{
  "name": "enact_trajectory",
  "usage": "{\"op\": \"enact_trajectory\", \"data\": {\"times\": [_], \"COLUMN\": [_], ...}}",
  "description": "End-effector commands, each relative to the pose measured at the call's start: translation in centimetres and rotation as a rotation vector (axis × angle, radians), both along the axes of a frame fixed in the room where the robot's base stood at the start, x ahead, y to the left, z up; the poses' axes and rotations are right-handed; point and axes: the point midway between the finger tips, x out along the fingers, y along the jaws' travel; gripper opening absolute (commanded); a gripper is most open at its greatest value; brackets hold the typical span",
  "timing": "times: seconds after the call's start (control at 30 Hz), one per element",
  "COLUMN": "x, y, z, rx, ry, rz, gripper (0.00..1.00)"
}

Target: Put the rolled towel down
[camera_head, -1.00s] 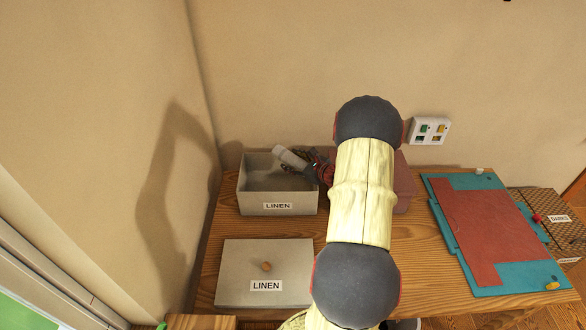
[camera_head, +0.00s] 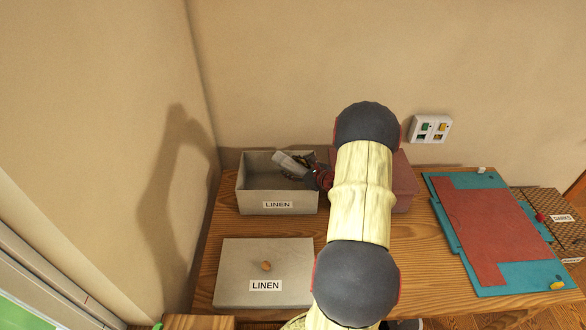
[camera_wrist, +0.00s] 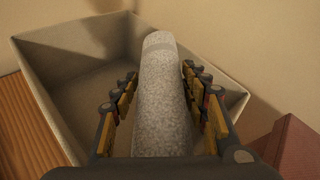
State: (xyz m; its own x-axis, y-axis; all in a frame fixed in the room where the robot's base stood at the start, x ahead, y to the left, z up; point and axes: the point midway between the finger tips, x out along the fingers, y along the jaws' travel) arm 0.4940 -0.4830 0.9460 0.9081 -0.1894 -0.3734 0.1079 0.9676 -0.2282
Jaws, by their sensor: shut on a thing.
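The rolled towel (camera_wrist: 161,100) is a speckled grey roll in the wrist view. My gripper (camera_wrist: 162,100) is shut on it, with a finger along each side. In the head view the towel (camera_head: 288,163) shows as a pale roll at the open grey box labelled LINEN (camera_head: 278,207). My gripper (camera_head: 302,170) reaches in over the box's right side. The towel is over or inside the box opening; its height above the box floor is hard to tell. The box floor that shows is bare.
The box's grey lid (camera_head: 235,275), with a wooden knob, lies on the wooden table in front. A reddish box (camera_head: 402,185) stands to the right, partly behind my arm. A teal and red folding board (camera_head: 490,230) lies further right. Walls close the left and back.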

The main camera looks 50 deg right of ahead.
Motion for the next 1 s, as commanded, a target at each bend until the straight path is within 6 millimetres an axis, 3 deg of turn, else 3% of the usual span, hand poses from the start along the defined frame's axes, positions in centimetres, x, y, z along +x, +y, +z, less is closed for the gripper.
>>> {"op": "enact_trajectory", "data": {"times": [0.33, 0.67, 0.87, 1.0], "x": [0.0, 0.0, 0.0, -2.7], "y": [0.0, 0.0, 0.0, 0.4], "z": [0.1, 0.2, 1.6, 2.6], "rx": [0.0, 0.0, 0.0, -0.001], "ry": [-0.001, 0.0, 0.0, -0.001], "rz": [0.0, 0.0, 0.0, -0.004], "gripper": [0.63, 0.63, 0.63, 0.63]}}
